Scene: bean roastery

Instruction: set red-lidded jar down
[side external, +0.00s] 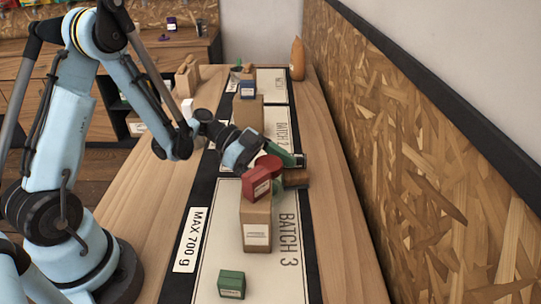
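The body of a jar under this lid is hidden or cannot be made out. My gripper (262,158) is at the lid, pointing down toward the lower right. Its fingers are not clearly visible, so whether it grips the jar cannot be told.
The red box (257,185) appears just above or on a brown labelled carton (256,226) on the BATCH 3 mat (208,272). A green box (232,284) stands in front. More boxes stand behind.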

